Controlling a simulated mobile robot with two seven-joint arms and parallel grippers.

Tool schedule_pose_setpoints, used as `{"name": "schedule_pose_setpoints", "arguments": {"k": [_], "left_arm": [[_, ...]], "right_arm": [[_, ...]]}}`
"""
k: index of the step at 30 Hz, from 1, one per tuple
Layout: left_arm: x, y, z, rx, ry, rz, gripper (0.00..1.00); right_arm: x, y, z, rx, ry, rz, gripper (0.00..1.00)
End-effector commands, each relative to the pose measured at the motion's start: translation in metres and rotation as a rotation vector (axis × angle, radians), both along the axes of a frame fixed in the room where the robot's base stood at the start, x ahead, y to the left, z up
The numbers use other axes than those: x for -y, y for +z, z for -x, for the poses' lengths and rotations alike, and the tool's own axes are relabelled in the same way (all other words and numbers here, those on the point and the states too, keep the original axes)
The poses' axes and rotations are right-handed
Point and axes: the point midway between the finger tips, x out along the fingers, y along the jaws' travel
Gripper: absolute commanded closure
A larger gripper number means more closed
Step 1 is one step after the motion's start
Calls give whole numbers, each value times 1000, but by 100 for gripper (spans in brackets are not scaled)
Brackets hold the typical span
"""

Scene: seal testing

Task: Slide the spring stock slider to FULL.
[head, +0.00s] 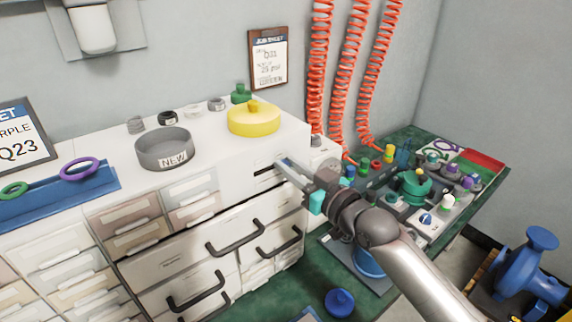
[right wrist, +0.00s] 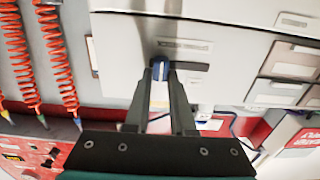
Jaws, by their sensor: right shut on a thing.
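The spring stock slider shows in the right wrist view as a small blue knob (right wrist: 158,70) at one end of a dark slot (right wrist: 192,66) in a pale cabinet front. A small label lies along the slot; its words are too blurred to read. In the head view the slot (head: 266,173) is on the cabinet's upper right front, and the knob is hidden by the fingers. My right gripper (head: 281,166) reaches the slot from the right. In the right wrist view its fingertips (right wrist: 160,76) are shut on the knob. My left gripper is not in view.
The white cabinet (head: 235,150) has several drawers and black handles below the slot. A grey NEW dish (head: 164,150) and a yellow round piece (head: 254,120) stand on top. A green bench (head: 405,140) with fittings lies to the right, beneath hanging red coiled hoses (head: 345,70).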

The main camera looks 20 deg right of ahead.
Motion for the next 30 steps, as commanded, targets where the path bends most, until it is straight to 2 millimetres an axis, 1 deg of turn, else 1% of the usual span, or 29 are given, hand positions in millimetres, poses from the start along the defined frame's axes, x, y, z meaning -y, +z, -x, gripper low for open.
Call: {"name": "schedule_pose_setpoints", "arguments": {"k": [1,7,8,12,15,24,28,30], "left_arm": [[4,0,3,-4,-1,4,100],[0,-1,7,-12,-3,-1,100],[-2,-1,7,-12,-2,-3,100],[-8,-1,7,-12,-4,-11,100],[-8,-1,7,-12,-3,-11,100],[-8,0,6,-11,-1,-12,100],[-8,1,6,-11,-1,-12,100],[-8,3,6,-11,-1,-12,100]], "right_arm": [[5,1,-2,3,-10,4,100],[7,1,-2,4,-13,6,100],[7,1,-2,4,-14,6,74],[6,1,-2,4,-13,6,59],[5,1,-2,4,-11,6,48],[4,1,0,2,-8,3,48],[7,0,7,1,-8,4,48],[10,1,15,1,-8,4,48]]}}
